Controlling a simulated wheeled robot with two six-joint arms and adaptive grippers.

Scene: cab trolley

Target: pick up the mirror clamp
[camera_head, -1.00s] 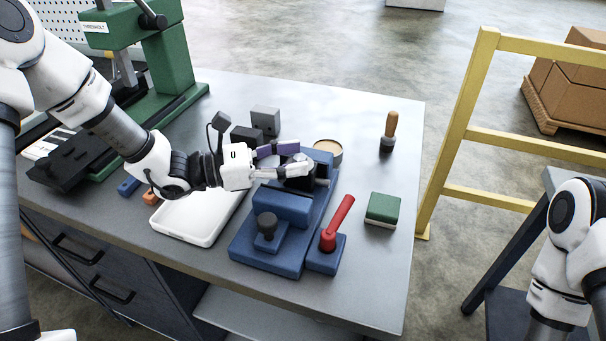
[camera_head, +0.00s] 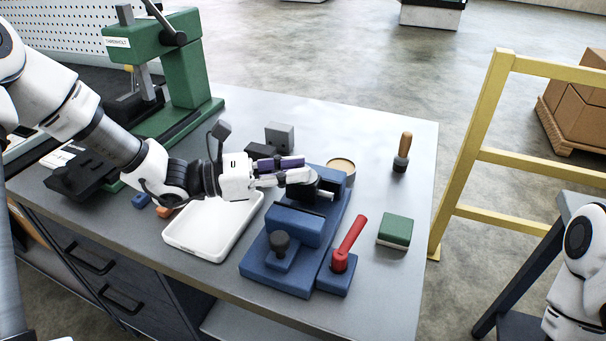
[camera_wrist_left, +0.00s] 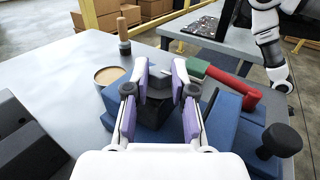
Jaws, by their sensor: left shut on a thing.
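My left gripper (camera_head: 302,170) is over the back part of the blue vise-like fixture (camera_head: 294,224) on the grey bench. Its purple-padded fingers are shut on a small dark part with a rounded outline, which I take to be the mirror clamp (camera_wrist_left: 158,86). In the wrist view it sits between the two fingertips, with the blue fixture around and below it. The fingers partly hide it in the head view, and I cannot tell whether it touches the fixture. My right gripper is out of view; only part of the right arm shows.
A white tray (camera_head: 205,247) lies left of the fixture. A red lever (camera_head: 350,235), a green-and-white block (camera_head: 396,229), a wooden-handled tool (camera_head: 402,155) and a round tan-topped tin (camera_head: 341,165) are nearby. A green press (camera_head: 180,70) stands at the back left. The bench's right side is mostly clear.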

